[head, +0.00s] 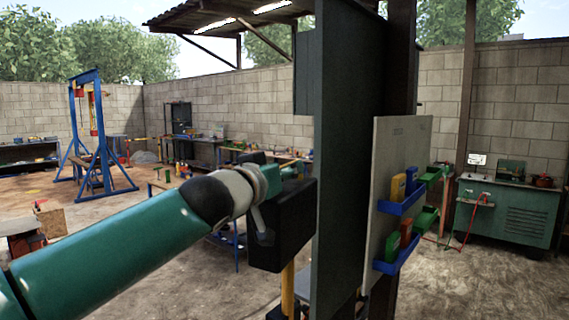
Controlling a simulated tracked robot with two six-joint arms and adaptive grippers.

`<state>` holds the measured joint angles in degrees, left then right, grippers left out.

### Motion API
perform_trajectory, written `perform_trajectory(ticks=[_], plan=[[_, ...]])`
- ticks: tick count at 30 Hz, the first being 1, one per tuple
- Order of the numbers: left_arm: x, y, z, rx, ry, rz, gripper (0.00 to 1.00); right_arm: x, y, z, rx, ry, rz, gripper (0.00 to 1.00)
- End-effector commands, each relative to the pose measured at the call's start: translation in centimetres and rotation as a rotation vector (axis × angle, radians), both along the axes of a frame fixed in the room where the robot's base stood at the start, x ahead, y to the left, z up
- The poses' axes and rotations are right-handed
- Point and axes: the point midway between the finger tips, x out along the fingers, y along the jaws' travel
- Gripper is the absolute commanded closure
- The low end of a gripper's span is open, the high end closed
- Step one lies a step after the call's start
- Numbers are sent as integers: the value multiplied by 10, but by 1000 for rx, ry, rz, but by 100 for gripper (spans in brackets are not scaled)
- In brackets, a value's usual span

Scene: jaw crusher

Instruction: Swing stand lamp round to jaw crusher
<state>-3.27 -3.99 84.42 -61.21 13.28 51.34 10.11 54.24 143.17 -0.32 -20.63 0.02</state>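My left arm reaches in from the lower left, and its wrist ends at the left gripper (268,178). The gripper is beside a black boxy head (284,232) that looks like the stand lamp's, with a yellow pole (288,288) below it. The fingertips are hidden or too dark to make out, so I cannot tell whether they hold the lamp. The lamp's face and foot are not seen. I cannot make out a jaw crusher for certain. My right gripper is not in view.
A tall dark panel (345,150) stands close on the right of the lamp head. A green cabinet (512,220) stands far right, a blue frame (75,130) far left.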

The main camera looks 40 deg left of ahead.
Motion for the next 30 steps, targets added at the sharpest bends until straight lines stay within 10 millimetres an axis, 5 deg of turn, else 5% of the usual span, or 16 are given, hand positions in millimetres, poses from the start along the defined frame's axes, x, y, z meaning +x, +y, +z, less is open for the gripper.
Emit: perform_trajectory(ticks=[10, 18, 30], plan=[[4, 1, 0, 0, 0, 0, 61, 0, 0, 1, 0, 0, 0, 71], [4, 1, 0, 0, 0, 0, 100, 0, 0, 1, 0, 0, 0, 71], [4, 1, -1, 0, 0, 3, 100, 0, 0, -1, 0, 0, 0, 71]])
